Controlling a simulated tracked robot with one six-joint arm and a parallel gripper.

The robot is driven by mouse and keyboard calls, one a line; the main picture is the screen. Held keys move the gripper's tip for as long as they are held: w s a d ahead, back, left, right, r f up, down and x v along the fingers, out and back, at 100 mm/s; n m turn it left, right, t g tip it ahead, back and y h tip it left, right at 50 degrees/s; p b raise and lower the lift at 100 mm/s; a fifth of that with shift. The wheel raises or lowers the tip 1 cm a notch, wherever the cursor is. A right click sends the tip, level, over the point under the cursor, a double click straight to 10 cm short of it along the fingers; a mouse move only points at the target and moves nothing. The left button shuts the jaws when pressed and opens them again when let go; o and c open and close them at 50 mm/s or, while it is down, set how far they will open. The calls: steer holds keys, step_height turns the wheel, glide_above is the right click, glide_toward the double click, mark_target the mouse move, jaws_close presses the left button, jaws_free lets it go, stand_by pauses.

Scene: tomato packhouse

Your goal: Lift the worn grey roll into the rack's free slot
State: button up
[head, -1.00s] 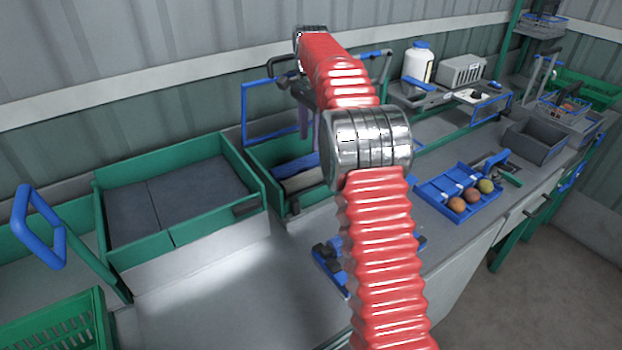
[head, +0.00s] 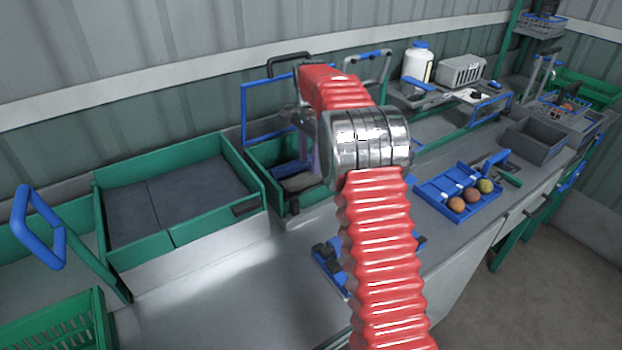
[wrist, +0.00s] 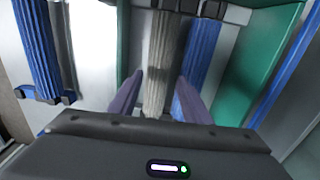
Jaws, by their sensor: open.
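The worn grey roll (wrist: 158,62) stretches away in the wrist view, between the two purple fingers of my gripper (wrist: 160,82). The fingers are apart, with gaps on both sides of the roll. A blue roll (wrist: 203,48) lies close beside it on the right. In the head view, a grey roll (head: 298,183) shows in part inside the green-walled bin (head: 262,178), below my arm's far end. My arm hides much of the bin and most of my gripper there. I cannot make out which slot of the rack is free.
A green wall (wrist: 262,62) rises on the right. A blue tray (head: 430,190) with tomatoes sits on the bench. The bench front (head: 230,300) is clear.

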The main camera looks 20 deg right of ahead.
mark_target(310, 172)
steer(key=shift+f, duration=0.25)
steer(key=shift+f, duration=2.55)
steer(key=shift+c, duration=0.5)
steer(key=c, duration=0.8)
steer(key=shift+r, duration=0.15)
steer(key=shift+c, duration=0.2)
step_height(310, 172, up, 18)
steer(key=shift+s, duration=0.1)
